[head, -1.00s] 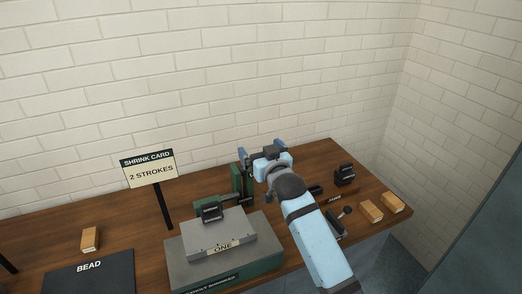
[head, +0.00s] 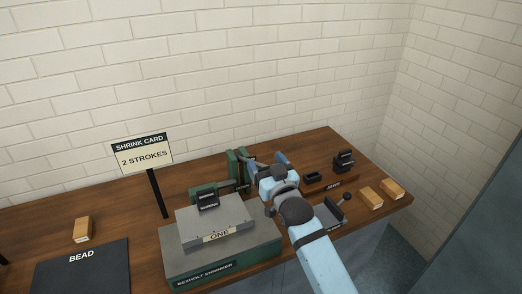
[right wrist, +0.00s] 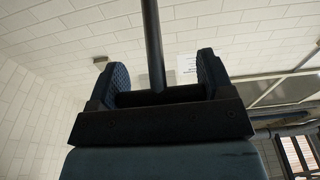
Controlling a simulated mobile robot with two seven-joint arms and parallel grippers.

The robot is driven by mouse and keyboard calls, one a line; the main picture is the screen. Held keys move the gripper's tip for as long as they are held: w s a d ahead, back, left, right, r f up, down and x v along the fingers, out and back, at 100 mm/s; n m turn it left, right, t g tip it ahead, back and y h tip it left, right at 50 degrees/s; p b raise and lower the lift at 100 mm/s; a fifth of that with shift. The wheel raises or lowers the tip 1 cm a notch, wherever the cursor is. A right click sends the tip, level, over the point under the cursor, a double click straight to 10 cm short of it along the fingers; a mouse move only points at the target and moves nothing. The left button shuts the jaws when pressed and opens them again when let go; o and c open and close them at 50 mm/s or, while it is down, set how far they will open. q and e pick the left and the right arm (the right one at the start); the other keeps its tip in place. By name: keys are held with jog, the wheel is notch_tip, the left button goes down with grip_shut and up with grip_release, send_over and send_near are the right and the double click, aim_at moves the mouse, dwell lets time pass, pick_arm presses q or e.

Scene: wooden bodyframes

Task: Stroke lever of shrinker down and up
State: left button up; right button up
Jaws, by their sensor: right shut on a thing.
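The shrinker (head: 265,250) has a green base with a name plate and a grey top marked ONE. A black jaw block (head: 208,207) sits on top, and a green upright (head: 236,167) stands behind. My right gripper (head: 268,158) is beside the upright, to its right. In the right wrist view, the lever (right wrist: 152,40) is a dark rod ending in a crossbar between the fingers of my right gripper (right wrist: 158,72). The gripper is shut on that crossbar. In the head view my gripper and arm largely hide the lever. My left gripper is out of view.
A shrink card sign (head: 142,155) reads 2 STROKES. Wooden blocks (head: 371,197) and a black jaw piece (head: 344,160) lie at the right. A black BEAD mat (head: 85,275) lies at the left. A brick wall (head: 200,70) closes the back.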

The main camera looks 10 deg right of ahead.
jog(key=s+d+f+b, duration=0.1)
jog(key=s+f, duration=0.3)
jog(key=f, duration=0.6)
jog(key=shift+d+f+b, duration=0.15)
jog(key=shift+f+b, duration=0.2)
jog(key=shift+b, duration=0.45)
jog(key=o, duration=1.1)
jog(key=shift+o, duration=0.9)
jog(key=shift+r, duration=0.1)
jog(key=b+v, duration=0.1)
jog(key=v, duration=1.3)
